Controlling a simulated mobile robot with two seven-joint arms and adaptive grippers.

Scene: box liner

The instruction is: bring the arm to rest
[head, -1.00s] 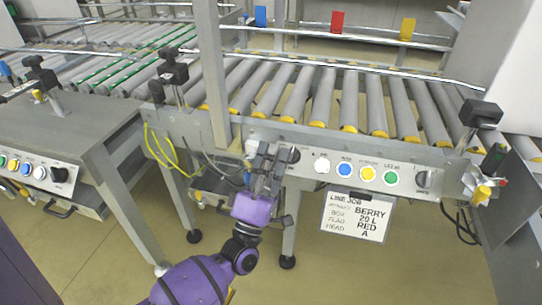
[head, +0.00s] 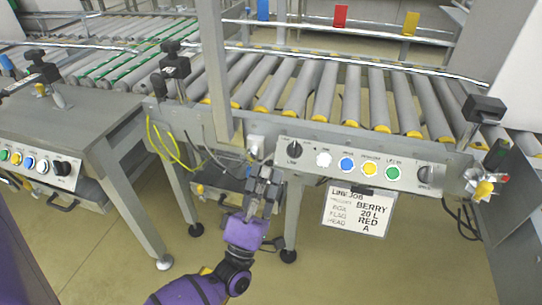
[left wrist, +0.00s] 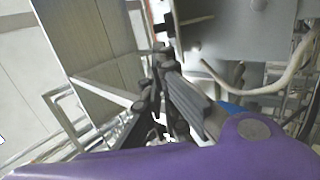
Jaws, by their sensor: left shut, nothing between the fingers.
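My left gripper (head: 266,178) is shut and empty. In the head view it hangs in front of the conveyor's front rail, below and left of the button panel (head: 352,164). Its dark fingers point up toward a small white box (head: 256,146) with cables, and appear apart from the panel's knob (head: 294,149). My purple left arm (head: 190,292) comes in from the bottom. In the left wrist view the dark fingers (left wrist: 165,62) are close together beside a grey metal housing (left wrist: 240,45). My right gripper is not in view.
The roller conveyor (head: 325,92) runs across the back. A sign (head: 356,211) hangs under the panel. A conveyor leg (head: 293,215) stands just right of the gripper, and yellow cables (head: 160,140) hang at left. A second panel (head: 38,163) is at far left. Open floor (head: 400,270) lies front right.

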